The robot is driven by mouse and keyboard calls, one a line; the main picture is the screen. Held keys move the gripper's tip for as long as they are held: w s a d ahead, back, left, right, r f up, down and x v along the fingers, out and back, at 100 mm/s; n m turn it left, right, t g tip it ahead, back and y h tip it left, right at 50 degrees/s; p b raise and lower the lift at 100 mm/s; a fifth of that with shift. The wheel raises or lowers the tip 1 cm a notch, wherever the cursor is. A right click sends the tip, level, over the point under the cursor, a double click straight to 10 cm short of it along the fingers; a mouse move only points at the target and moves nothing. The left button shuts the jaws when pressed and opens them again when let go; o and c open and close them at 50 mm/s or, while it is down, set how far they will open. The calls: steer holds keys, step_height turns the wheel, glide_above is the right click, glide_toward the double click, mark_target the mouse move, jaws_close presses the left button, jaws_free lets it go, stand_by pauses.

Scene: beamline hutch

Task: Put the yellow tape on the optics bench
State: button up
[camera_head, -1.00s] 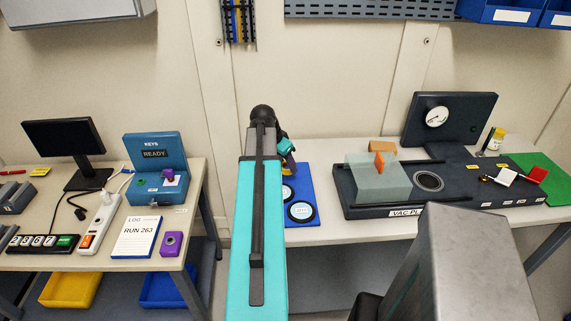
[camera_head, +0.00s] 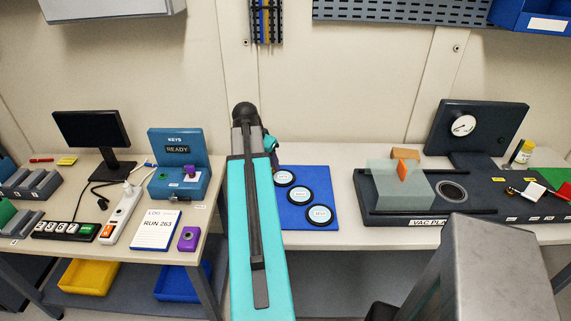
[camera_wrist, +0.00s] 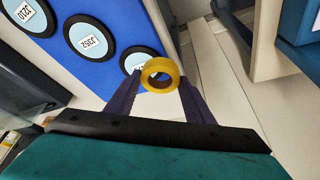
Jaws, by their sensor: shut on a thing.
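The yellow tape (camera_wrist: 161,88), a small ring, is between the finger ends of my gripper (camera_wrist: 160,75) in the wrist view. My gripper is shut on it and holds it in the air, with a blue mat behind. In the head view my own arm hides the gripper and the tape. A white-topped bench (camera_head: 385,237) stands at the right and carries the blue mat (camera_head: 318,183) and a dark vacuum plate (camera_head: 375,207). No label shows which bench is the optics bench.
Several round labelled discs lie on the mat, one being a front disc (camera_head: 320,215). A glass-like block (camera_head: 400,190) stands on the plate. The left table (camera_head: 215,190) holds a monitor (camera_head: 90,130), a key box (camera_head: 180,165) and a power strip (camera_head: 121,213). A gap separates the benches.

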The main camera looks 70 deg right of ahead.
steer(key=w+a+r+n+t, duration=0.25)
steer(key=w+a+n, duration=0.25)
steer(key=w+a, duration=0.8)
steer(key=w+a+r+n, duration=0.1)
steer(key=w+a+n, duration=0.2)
steer(key=w+a, duration=0.3)
steer(key=w+a+r+n+t+y+b, duration=0.1)
steer(key=w+a, duration=0.5)
steer(key=a, duration=0.7)
steer(key=w+a+r+n+t+y, duration=0.1)
steer(key=w+a+r+n, duration=0.1)
steer(key=w+a+n, duration=0.3)
steer(key=w+a, duration=0.1)
steer(key=a, duration=0.3)
steer(key=shift+a+r, duration=0.15)
steer(key=shift+r, duration=0.2)
steer(key=shift+o, duration=0.2)
steer(key=a+r+n+y, duration=0.1)
steer(key=a+n, duration=0.2)
steer(key=a, duration=0.6)
steer(key=w+a+r+n+y+b, duration=0.1)
steer(key=a+n, duration=0.2)
steer(key=a, duration=0.6)
steer(key=shift+a+r+t, duration=0.25)
steer(key=shift+a+t, duration=0.1)
steer(key=shift+w+a+r, duration=0.1)
steer(key=shift+a, duration=0.3)
